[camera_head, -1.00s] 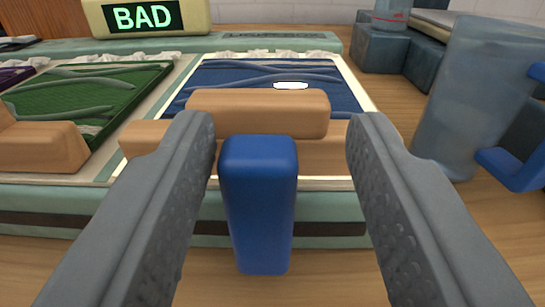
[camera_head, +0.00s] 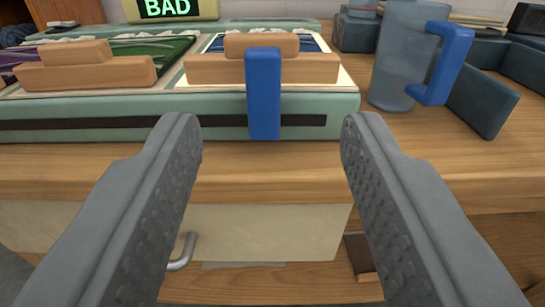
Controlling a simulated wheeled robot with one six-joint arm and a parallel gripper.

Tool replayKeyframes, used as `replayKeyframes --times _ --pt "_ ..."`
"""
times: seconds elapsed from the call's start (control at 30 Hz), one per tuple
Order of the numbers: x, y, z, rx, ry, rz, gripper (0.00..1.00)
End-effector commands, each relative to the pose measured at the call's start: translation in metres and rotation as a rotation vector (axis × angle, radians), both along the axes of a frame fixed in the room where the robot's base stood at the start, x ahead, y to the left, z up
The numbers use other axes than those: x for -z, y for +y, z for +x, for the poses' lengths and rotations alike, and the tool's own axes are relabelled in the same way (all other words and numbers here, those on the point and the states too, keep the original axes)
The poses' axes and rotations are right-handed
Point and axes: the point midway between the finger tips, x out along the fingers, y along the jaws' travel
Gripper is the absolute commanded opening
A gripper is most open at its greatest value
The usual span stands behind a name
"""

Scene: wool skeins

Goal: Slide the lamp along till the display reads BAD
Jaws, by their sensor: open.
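The display (camera_head: 167,8) at the back reads BAD in green letters; its top is cut off. A blue upright bar (camera_head: 263,93) stands at the front of the pale green bench unit (camera_head: 70,132), before a stepped tan block (camera_head: 215,70) and the blue panel (camera_head: 313,43). I cannot tell for sure which part is the lamp; the bar may be its handle. My gripper (camera_head: 268,128) is open and empty. Its fingers lie to either side of the bar in the picture but nearer to me, apart from it.
Another stepped tan block (camera_head: 88,75) lies left, by the green panel (camera_head: 150,46). A translucent jug (camera_head: 404,55) with a blue handle stands right, near dark grey blocks (camera_head: 482,103). The wooden table's front edge and a pale drawer front (camera_head: 265,233) lie below my fingers.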

Motion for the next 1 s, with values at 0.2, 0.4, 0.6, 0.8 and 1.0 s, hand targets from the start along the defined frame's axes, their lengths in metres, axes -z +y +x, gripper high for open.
replayKeyframes --times 0.2,0.4,0.6,0.8,1.0 --pt "0.000 -0.001 -0.039 0.002 0.000 -0.001 0.45" --pt "0.000 -0.001 -0.058 0.001 0.000 0.000 0.45" --pt "0.000 -0.001 -0.062 0.000 0.000 0.000 0.45" --pt "0.000 -0.001 -0.062 0.000 0.000 0.000 0.45" --pt "-0.002 0.002 -0.061 0.002 -0.001 -0.004 0.45"
